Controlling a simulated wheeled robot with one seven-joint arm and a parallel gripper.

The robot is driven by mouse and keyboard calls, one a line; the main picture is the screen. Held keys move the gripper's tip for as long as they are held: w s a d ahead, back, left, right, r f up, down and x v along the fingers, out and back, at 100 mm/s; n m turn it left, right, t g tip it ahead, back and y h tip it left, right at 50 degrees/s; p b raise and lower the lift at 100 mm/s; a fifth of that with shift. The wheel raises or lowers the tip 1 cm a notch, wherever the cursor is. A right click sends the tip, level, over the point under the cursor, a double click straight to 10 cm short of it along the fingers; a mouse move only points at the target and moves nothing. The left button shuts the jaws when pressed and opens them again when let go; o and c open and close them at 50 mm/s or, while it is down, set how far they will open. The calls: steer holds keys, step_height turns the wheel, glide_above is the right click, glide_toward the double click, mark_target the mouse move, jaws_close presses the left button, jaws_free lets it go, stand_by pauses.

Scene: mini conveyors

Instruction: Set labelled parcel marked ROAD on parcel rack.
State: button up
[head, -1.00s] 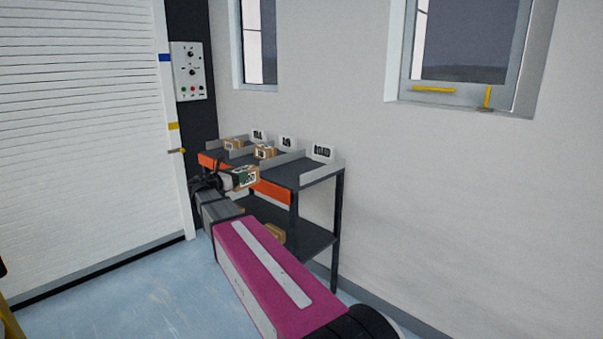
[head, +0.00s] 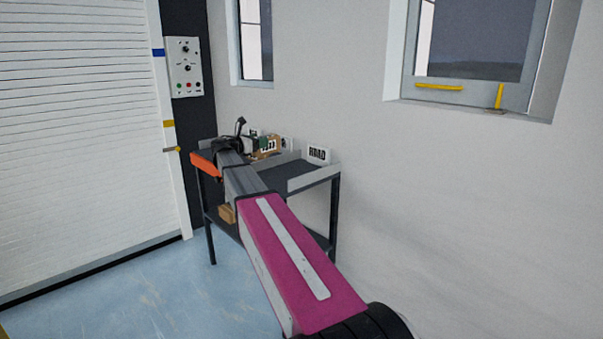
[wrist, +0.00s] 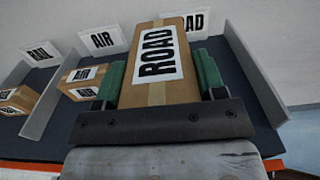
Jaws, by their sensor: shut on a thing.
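The brown ROAD parcel (wrist: 157,58) has a white label with black letters. My gripper (wrist: 161,80) is shut on it, with a green pad on each side. In the head view the parcel (head: 268,145) is at or over the top deck of the parcel rack (head: 312,178), left of the rack's ROAD sign (head: 318,154). In the wrist view the parcel partly covers the ROAD sign (wrist: 197,22), and the bare deck (wrist: 62,122) shows to its left. I cannot tell whether the parcel touches the deck. My arm hides much of the rack in the head view.
An AIR parcel (wrist: 83,78) lies in the bay under the AIR sign (wrist: 103,39). Another parcel (wrist: 17,99) lies in the bay under the RAIL sign (wrist: 40,53). A grey divider (wrist: 255,80) stands right of the held parcel. A box (head: 227,213) is on the lower shelf.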

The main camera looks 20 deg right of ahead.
steer(key=shift+s+d+f, duration=0.25)
steer(key=shift+d+f, duration=1.6)
steer(key=shift+d, duration=0.2)
steer(key=shift+s+d+f, duration=0.2)
steer(key=shift+d+f, duration=1.65)
steer(key=shift+d, duration=0.15)
steer(key=shift+s+d+f, duration=0.25)
steer(key=shift+d+f, duration=1.6)
steer(key=shift+d, duration=0.2)
steer(key=o, duration=1.1)
steer(key=shift+r, duration=0.1)
steer(key=v, duration=1.2)
